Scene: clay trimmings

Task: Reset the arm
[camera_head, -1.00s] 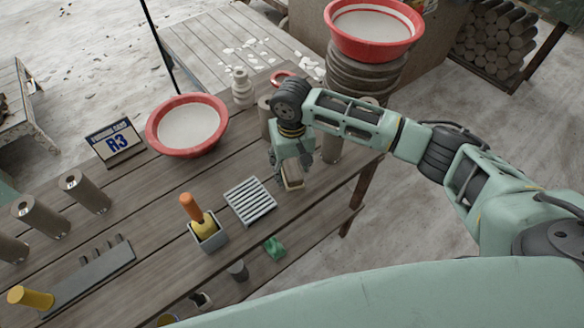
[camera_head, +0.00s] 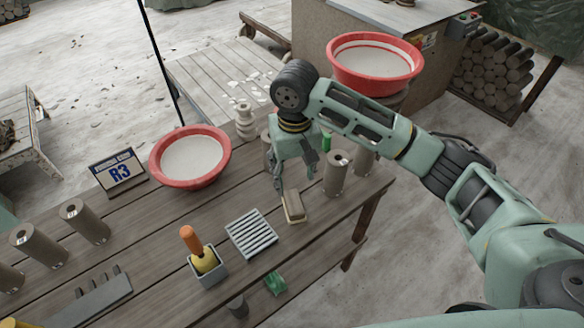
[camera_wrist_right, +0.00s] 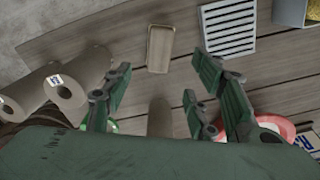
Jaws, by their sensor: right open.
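My right gripper (camera_head: 297,180) hangs above the wooden table (camera_head: 150,235), its fingers spread and empty. A small tan and brown block (camera_head: 294,206) lies on the table just below it, apart from the fingers. In the right wrist view the open fingers (camera_wrist_right: 163,75) frame bare table, and the block (camera_wrist_right: 160,48) lies beyond their tips. My right arm reaches in from the right, bent over the table's right end. My left gripper is not in view.
Grey cylinders (camera_head: 337,174) stand close right of the gripper. A red-rimmed basin (camera_head: 190,183) and a slatted grey tray (camera_head: 251,233) lie to its left. A grey holder (camera_head: 208,270) carries an orange-handled tool. Another red basin (camera_head: 375,82) stands behind the arm.

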